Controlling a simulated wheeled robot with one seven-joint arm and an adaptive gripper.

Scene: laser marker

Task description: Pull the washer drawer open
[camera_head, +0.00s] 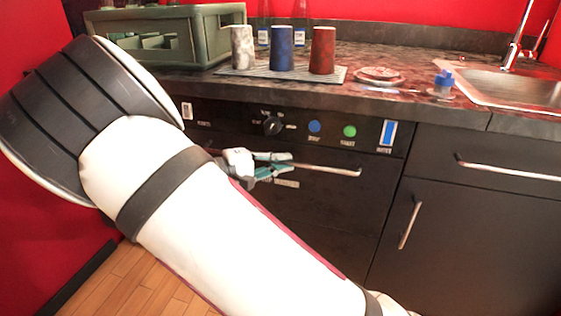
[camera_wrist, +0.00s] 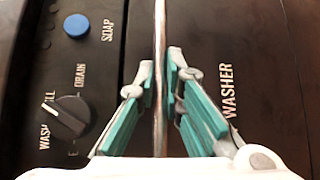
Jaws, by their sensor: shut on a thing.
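The washer drawer (camera_head: 310,208) is a dark front under the counter, below a control panel. Its long metal handle (camera_head: 335,171) runs across near the top edge. In the wrist view the handle (camera_wrist: 160,40) runs upright between the fingers, and the drawer front (camera_wrist: 270,60) bears the word WASHER. My gripper (camera_head: 285,162) has teal finger pads and is shut on the handle. It also shows in the wrist view (camera_wrist: 160,85), with a fingertip on each side of the bar. The left part of the drawer is hidden behind my arm. The drawer front looks flush with the panel above.
The panel has a dial (camera_head: 273,125), a blue button (camera_head: 315,127) and a green button (camera_head: 349,131). Several cups, including a blue cup (camera_head: 280,48), stand on a rack above. A green crate (camera_head: 185,40) and a sink (camera_head: 510,88) flank them. A cabinet handle (camera_head: 410,225) sticks out at right.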

